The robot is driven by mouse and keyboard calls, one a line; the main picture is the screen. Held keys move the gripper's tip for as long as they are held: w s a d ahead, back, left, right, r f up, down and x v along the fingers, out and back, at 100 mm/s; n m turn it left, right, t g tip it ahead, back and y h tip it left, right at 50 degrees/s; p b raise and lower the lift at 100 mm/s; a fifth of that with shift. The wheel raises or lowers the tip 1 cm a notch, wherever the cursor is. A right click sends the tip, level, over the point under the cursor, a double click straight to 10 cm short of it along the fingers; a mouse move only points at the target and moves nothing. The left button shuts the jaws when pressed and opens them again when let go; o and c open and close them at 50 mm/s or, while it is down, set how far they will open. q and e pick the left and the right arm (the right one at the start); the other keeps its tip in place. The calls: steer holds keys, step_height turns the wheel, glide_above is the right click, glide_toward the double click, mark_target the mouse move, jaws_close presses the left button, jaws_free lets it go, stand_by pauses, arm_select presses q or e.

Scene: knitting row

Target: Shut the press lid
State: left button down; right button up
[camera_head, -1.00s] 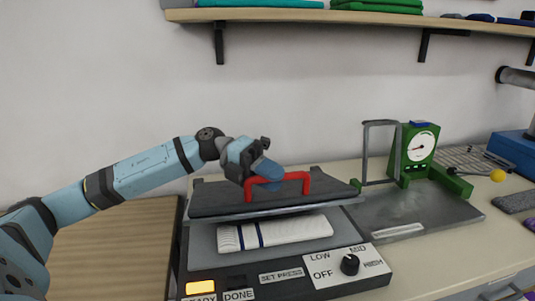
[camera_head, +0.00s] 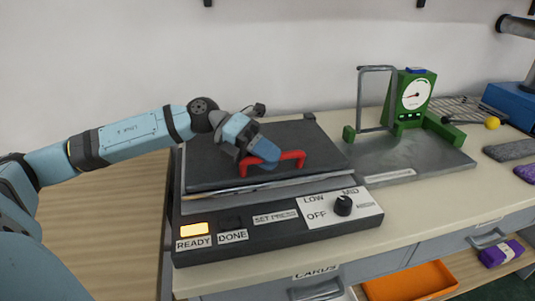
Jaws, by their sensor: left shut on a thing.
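The press lid (camera_head: 215,163) is a dark grey plate that lies nearly flat, low over the press base (camera_head: 275,228). A thin light band shows between lid and base at the front; I cannot tell whether the lid is fully down. The red handle (camera_head: 292,156) stands on the lid's front part. The folded white cloth is hidden under the lid. My right gripper is not in view.
The base's front panel has a lit yellow READY lamp (camera_head: 194,229), a dark DONE lamp (camera_head: 231,223) and a black knob (camera_head: 343,205). A green dial gauge (camera_head: 412,97) and metal frame stand to the right.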

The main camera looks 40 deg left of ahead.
arm_select(q)
steer(key=shift+s+f, duration=0.15)
steer(key=shift+f, duration=0.2)
steer(key=c, duration=1.1)
jaws_free()
steer(key=shift+r, duration=0.1)
